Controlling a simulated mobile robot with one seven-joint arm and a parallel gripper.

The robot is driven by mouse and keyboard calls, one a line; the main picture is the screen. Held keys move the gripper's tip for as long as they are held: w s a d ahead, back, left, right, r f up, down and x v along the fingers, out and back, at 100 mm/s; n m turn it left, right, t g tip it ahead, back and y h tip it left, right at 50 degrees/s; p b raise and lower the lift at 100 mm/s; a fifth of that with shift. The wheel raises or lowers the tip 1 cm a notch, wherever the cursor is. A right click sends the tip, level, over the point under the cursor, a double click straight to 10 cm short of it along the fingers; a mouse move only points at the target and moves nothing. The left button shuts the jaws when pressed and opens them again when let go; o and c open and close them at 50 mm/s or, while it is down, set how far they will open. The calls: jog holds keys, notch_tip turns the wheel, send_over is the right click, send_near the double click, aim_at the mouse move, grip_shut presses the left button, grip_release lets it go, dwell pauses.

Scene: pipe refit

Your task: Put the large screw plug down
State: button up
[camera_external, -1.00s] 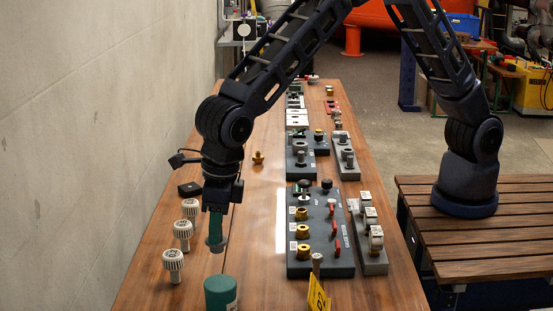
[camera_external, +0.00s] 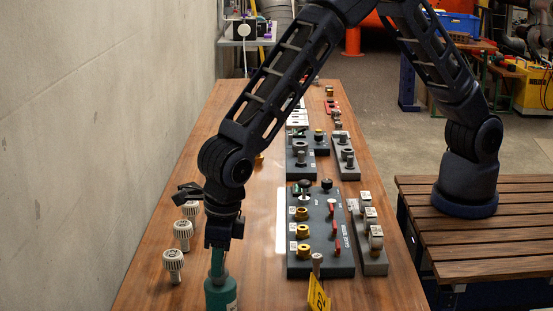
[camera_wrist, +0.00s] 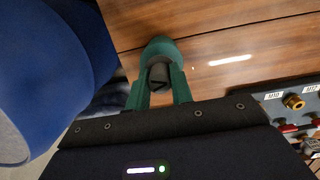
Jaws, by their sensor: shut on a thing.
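The large screw plug shows as a dark grey piece (camera_wrist: 158,74) between the two green fingers of my gripper (camera_wrist: 161,92) in the wrist view. The gripper is shut on it. In the outside view, my gripper (camera_external: 218,266) points down over a short green cylinder (camera_external: 221,295) at the front of the bench, with its fingertips at the cylinder's top. The plug cannot be made out there. Whether it touches the cylinder or sits inside it, I cannot tell. The cylinder's rounded green edge (camera_wrist: 160,47) shows beyond the plug in the wrist view.
White ridged knobs (camera_external: 173,261) stand in a row left of my gripper. A dark gauge panel (camera_external: 319,238) with brass fittings and red levers lies to the right. A yellow tag (camera_external: 318,295) stands near the front. Bare wood (camera_external: 258,230) lies between gripper and panel.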

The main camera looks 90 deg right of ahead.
aim_at(226, 272)
jog(key=shift+f, duration=0.15)
jog(key=o, duration=0.9)
jog(key=shift+o, duration=0.2)
notch_tip(226, 272, up, 12)
jog(key=s, duration=0.1)
jog(key=s+d+r+m+t, duration=0.1)
jog(key=s+d+r+m, duration=0.45)
jog(key=d, duration=0.25)
jog(key=s+d+r+m, duration=0.4)
jog(key=d+r+m, duration=0.2)
jog(key=d, duration=0.3)
jog(key=s+d+r+m+t, duration=0.1)
jog(key=s+d+r+m, duration=0.4)
jog(key=d, duration=0.3)
jog(key=s+d+m, duration=0.8)
jog(key=s+m, duration=0.1)
jog(key=s, duration=0.3)
jog(key=s+d+r+m+t, duration=0.1)
jog(key=s+d+m, duration=0.7)
jog(key=s+m, duration=0.2)
jog(key=s, duration=0.2)
jog(key=shift+s, duration=0.3)
